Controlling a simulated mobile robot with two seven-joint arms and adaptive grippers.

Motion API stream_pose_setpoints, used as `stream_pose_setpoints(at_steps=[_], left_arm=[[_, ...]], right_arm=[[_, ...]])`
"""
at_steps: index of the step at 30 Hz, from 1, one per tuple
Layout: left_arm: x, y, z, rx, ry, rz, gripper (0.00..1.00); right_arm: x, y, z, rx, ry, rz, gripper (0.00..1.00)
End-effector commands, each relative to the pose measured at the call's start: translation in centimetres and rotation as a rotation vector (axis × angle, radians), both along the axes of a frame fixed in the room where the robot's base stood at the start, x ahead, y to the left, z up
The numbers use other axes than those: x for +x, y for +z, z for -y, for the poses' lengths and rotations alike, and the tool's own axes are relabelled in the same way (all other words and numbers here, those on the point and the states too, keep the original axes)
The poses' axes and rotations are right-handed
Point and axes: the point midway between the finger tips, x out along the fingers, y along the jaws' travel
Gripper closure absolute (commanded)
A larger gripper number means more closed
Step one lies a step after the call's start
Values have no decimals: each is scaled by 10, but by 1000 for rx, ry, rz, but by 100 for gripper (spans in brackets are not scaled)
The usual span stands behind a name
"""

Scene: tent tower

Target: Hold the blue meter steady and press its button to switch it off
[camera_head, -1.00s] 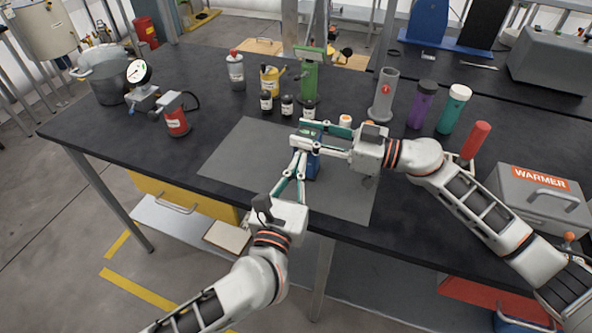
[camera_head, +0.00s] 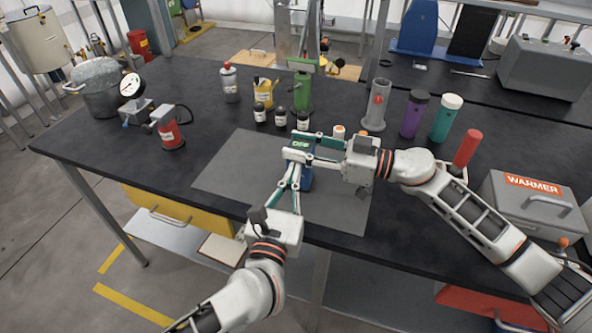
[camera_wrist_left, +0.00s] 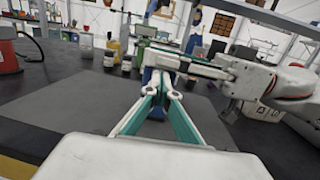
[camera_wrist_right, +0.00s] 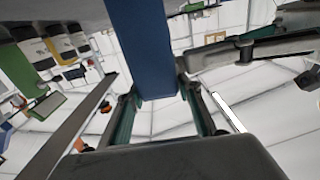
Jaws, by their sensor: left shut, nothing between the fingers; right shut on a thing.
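The blue meter (camera_head: 306,181) stands upright on the grey mat, and its top display reads OFF. My right gripper (camera_head: 300,148) is shut on the meter near its top, one finger on each side. In the right wrist view the meter's blue body (camera_wrist_right: 145,45) lies between the fingers. My left gripper (camera_head: 294,165) is shut and empty, its fingertips close to the near side of the meter's top. In the left wrist view its closed tips (camera_wrist_left: 158,82) overlap the meter, which is mostly hidden. I cannot tell whether they touch it. The button is not clearly visible.
Small dark bottles (camera_head: 281,117) and a green device (camera_head: 301,90) stand behind the mat (camera_head: 235,165). A red device (camera_head: 171,135) is at the left. Purple (camera_head: 414,115) and teal (camera_head: 446,119) bottles and a grey warmer (camera_head: 530,204) are at the right. The mat's left part is clear.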

Motion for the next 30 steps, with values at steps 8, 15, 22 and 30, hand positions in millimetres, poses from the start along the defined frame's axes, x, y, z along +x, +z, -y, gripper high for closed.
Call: stream_pose_setpoints(at_steps=[8,15,22,30], left_arm=[[-62,-8,-10,1,-7,-6,100],[-104,-11,-19,2,-8,-6,100],[-121,-12,-23,1,-8,-4,100],[-122,-12,-23,0,-8,-3,100]], right_arm=[[2,-3,2,-4,-6,0,94],[3,-3,3,-6,-10,2,94],[4,-3,4,-7,-11,3,94],[4,-3,4,-8,-12,4,94]])
